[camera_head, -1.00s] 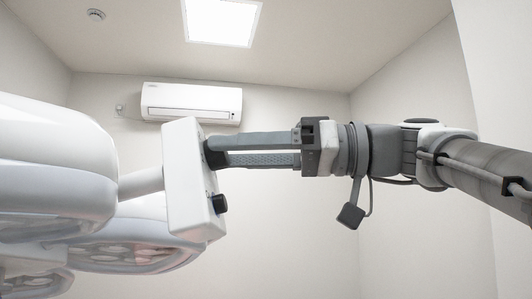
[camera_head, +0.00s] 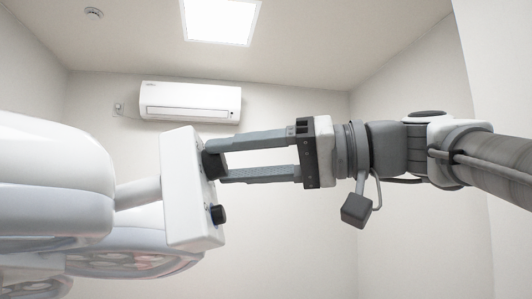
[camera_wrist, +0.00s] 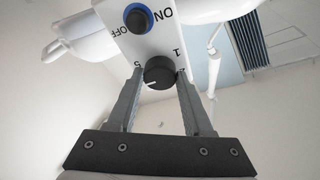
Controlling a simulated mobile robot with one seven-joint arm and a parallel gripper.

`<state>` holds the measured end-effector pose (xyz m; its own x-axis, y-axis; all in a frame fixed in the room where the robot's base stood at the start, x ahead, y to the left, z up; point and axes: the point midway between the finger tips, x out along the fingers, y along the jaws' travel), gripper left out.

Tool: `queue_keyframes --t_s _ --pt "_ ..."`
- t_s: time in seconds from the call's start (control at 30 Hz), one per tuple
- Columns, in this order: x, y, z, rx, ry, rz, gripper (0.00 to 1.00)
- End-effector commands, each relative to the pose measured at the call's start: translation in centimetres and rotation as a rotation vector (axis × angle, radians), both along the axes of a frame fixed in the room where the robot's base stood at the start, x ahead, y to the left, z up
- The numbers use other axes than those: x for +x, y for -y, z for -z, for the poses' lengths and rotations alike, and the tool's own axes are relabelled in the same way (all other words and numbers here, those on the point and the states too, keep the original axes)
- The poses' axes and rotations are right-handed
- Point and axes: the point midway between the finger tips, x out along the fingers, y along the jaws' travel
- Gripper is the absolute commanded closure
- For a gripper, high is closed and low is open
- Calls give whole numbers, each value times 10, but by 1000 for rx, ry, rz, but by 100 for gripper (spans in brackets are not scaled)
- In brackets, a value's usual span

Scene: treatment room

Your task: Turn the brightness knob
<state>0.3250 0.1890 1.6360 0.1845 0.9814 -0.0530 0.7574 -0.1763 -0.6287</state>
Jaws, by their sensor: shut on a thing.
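The brightness knob (camera_wrist: 159,73) is black and round with a white pointer line, on a white control box (camera_head: 188,190) of the surgical lamp. In the wrist view the printed digits 5 and 1 show around it. My gripper (camera_head: 215,161) reaches in from the right, its two fingers shut on the knob from either side; the fingertips also show in the wrist view (camera_wrist: 158,76). In the head view the knob is partly hidden by the fingers. A second, black knob with a blue ring (camera_wrist: 138,18), marked ON and OFF, sits beside it on the box.
The white lamp heads (camera_head: 50,175) fill the left side, joined to the box by a short arm. An air conditioner (camera_head: 190,101) hangs on the back wall. The space below my arm is clear.

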Motion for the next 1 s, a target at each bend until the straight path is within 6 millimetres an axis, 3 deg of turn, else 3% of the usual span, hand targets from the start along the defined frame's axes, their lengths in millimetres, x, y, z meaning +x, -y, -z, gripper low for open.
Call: queue_keyframes --t_s 0.5,1.0 --pt "-2 -1 -6 4 -427 115 100" --pt "-2 -1 -5 7 -597 161 100"
